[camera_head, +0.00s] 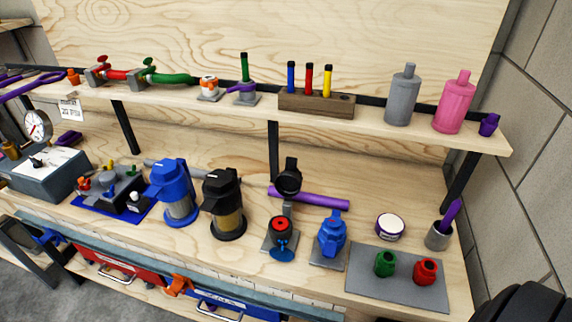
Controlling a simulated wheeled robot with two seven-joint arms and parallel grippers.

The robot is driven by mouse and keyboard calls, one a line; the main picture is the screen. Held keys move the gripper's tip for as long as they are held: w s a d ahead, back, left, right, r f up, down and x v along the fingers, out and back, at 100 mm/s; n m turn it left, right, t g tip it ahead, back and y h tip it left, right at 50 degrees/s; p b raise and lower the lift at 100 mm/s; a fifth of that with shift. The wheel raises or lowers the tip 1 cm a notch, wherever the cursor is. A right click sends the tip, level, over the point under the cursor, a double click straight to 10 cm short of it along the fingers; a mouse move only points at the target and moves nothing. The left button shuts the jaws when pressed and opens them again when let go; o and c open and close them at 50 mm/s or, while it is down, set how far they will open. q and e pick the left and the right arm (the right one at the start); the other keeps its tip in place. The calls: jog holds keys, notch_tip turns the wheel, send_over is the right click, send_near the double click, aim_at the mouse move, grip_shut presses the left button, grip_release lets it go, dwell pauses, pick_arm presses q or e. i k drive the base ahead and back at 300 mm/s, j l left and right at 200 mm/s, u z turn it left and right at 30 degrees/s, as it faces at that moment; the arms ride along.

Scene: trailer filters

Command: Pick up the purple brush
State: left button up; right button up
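A purple handle (452,212), which looks like the brush, stands up out of a small grey cup (438,236) at the right end of the workbench. It leans slightly to the right, and its lower part is hidden inside the cup. Neither of my grippers shows in the head view, so nothing is seen touching the handle or the cup.
A grey mat (400,292) with a green part (385,263) and a red part (426,271) lies in front of the cup. A round white-topped tin (390,227) stands left of it. The shelf (400,133) with bottles overhangs behind. A black rounded shape fills the bottom right corner.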

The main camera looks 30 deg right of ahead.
aim_at(450, 213)
jog(key=k+l+z, duration=0.15)
jog(key=z, duration=2)
